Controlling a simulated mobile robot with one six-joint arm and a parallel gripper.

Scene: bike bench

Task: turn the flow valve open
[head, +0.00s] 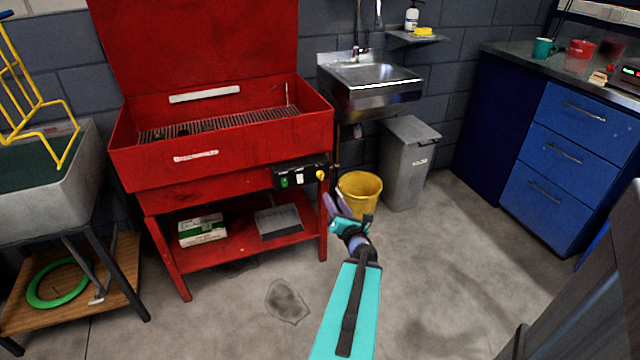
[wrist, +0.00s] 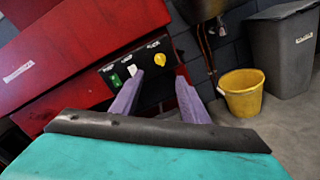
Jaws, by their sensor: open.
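The flow valve appears to be the yellow knob (head: 320,175) at the right end of the black control panel (head: 291,177) on the red parts washer. The knob (wrist: 154,82) also shows in the wrist view. My gripper (head: 335,203) has purple fingers and is open and empty, in front of the washer's right side. In the wrist view the knob appears between the fingertips of my gripper (wrist: 159,78), beyond them. I see no contact with it. The valve's exact turn position is too small to tell.
A green switch (head: 284,181) and a white one sit left of the knob. A yellow bucket (head: 360,188) stands right of the washer, near my gripper in the picture. A grey bin (head: 408,165) and a sink (head: 370,78) are behind. The floor in front is clear.

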